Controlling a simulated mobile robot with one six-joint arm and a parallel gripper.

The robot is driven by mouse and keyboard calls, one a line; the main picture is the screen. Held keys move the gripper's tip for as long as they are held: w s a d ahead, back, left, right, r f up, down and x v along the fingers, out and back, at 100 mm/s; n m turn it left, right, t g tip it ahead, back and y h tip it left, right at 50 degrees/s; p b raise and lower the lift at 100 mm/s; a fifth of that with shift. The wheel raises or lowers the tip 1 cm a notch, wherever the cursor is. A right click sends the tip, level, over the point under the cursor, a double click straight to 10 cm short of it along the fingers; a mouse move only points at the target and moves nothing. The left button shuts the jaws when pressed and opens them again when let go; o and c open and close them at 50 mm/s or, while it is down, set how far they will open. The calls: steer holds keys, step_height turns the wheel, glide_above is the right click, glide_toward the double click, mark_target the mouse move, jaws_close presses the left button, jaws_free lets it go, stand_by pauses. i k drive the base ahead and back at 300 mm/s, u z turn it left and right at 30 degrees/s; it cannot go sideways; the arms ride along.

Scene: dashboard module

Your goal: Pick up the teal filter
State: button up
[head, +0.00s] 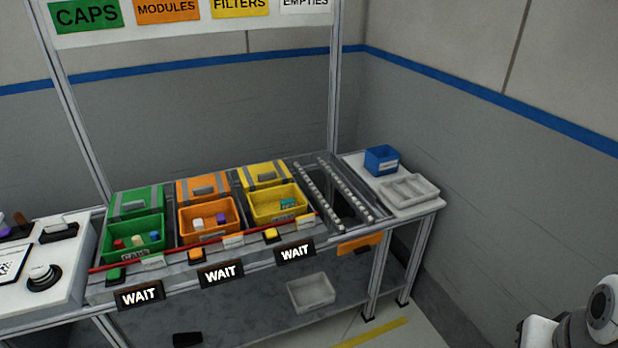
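The teal filter (288,203) is a small teal piece lying inside the front yellow bin (262,206), toward the bin's right side. Its exact shape is too small to tell. The yellow bin sits in the lane under the FILTERS sign (240,5). Part of my white arm shows at the lower right corner, far to the right of the yellow bin. My gripper is not visible in this view.
Left of the yellow bin are an orange bin (187,234) and a green bin (112,243) with small parts. Roller rails (340,190) lie right of it. A blue box (381,159) and grey tray (409,191) stand on the right table. WAIT displays (294,253) line the front.

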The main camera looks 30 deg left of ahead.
mark_target(287, 203)
steer(key=u, duration=0.65)
steer(key=i, duration=1.3)
steer(key=u, duration=1.2)
steer(key=i, duration=0.5)
steer(key=u, duration=0.3)
steer(key=k, duration=0.85)
steer(key=u, duration=0.15)
steer(key=i, duration=0.9)
steer(key=z, duration=0.05)
